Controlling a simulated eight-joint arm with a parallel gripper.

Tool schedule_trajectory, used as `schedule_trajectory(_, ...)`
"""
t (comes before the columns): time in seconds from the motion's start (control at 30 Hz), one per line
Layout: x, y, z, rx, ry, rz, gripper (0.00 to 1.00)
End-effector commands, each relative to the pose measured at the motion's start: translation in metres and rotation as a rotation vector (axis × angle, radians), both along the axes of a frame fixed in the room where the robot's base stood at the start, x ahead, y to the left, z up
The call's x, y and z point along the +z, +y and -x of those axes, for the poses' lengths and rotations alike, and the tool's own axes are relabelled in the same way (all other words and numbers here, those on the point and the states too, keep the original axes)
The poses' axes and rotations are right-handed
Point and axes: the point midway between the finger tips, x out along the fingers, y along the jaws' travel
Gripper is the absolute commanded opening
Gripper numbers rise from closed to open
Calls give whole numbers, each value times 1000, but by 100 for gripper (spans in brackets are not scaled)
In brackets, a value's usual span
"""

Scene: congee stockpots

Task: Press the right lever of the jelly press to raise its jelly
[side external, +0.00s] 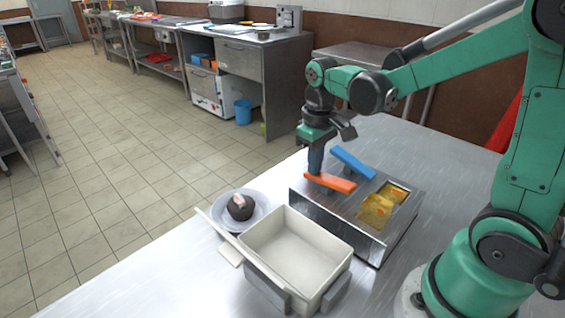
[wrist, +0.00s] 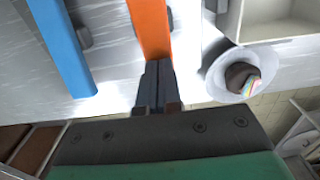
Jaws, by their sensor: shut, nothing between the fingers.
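The jelly press (side external: 345,225) is a metal box on the steel table. It has an orange lever (side external: 330,182) and a blue lever (side external: 353,163). Yellow-orange jelly (side external: 376,210) shows in its openings at the end away from my gripper. In the wrist view, the orange lever (wrist: 150,28) is right of the blue lever (wrist: 62,45). My gripper (side external: 316,170) is shut and empty, pointing down at the outer end of the orange lever. In the wrist view, its fingertips (wrist: 158,68) overlap that lever's end; I cannot tell whether they touch.
A white rectangular container (side external: 295,250) stands in front of the press, with grey handles on its near side. A pale bowl (side external: 262,218) holding a dark round item (side external: 240,207) sits to its left, near the table edge. Bare table (side external: 440,150) lies behind the press.

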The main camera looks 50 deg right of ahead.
Motion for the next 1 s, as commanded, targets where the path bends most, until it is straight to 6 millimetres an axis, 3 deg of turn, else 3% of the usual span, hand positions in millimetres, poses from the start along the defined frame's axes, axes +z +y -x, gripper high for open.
schedule_trajectory(0.37,1,0,0,0,1,0,0)
schedule_trajectory(1.0,55,0,0,0,1,0,0)
